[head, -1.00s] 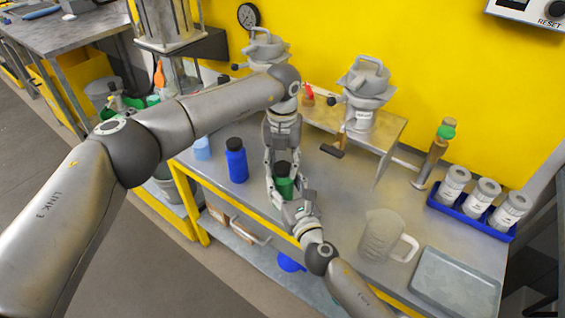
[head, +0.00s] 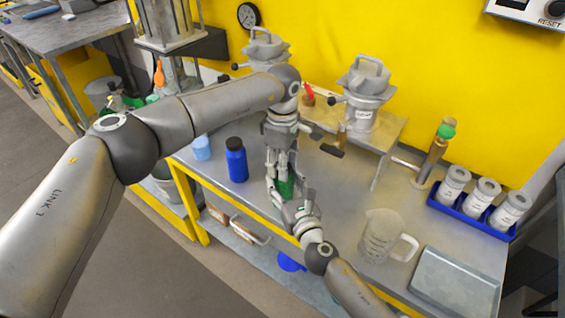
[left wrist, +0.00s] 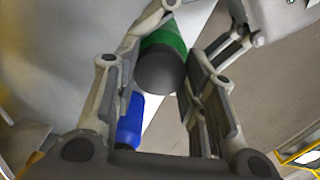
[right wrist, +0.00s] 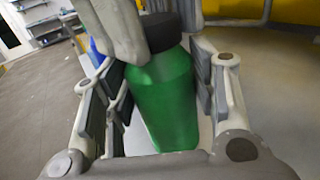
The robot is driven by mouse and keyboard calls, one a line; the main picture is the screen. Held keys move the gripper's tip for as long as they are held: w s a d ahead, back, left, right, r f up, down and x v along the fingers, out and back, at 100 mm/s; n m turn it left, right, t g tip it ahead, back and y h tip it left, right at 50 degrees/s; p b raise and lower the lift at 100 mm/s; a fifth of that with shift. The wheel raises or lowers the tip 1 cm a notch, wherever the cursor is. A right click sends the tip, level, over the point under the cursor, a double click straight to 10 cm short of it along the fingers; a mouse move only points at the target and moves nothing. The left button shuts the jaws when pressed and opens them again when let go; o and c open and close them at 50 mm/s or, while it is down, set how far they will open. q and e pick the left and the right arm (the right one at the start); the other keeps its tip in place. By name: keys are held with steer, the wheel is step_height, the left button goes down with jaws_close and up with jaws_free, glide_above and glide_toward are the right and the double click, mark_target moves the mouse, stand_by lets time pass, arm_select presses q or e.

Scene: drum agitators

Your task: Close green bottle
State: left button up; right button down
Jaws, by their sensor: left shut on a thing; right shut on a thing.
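The green bottle (head: 286,188) stands upright near the table's front edge, partly hidden by both grippers. My left gripper (head: 279,172) comes down from above and is shut on its black cap. In the left wrist view the black cap (left wrist: 160,72) sits between the fingers with the green body (left wrist: 165,37) beyond it. My right gripper (right wrist: 160,100) is shut on the green body from the side. In the right wrist view the black cap (right wrist: 161,31) sits on top of the green bottle, with left fingers beside it. Whether the cap is tight I cannot tell.
A blue bottle (head: 237,162) with a black cap stands left of the grippers. A clear jug (head: 382,238), a grey tray (head: 455,284) and a blue rack (head: 470,212) of white jars are on the right. A low stand (head: 388,140) is behind.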

arm_select(q)
steer(key=m, duration=0.5)
steer(key=shift+w+m, duration=0.1)
steer(key=shift+m, duration=0.2)
steer(key=o, duration=1.2)
step_height(320, 180, up, 12)
steer(key=shift+r, duration=0.1)
arm_select(e)
steer(key=c, duration=0.5)
jaws_free()
steer(key=v, duration=1.2)
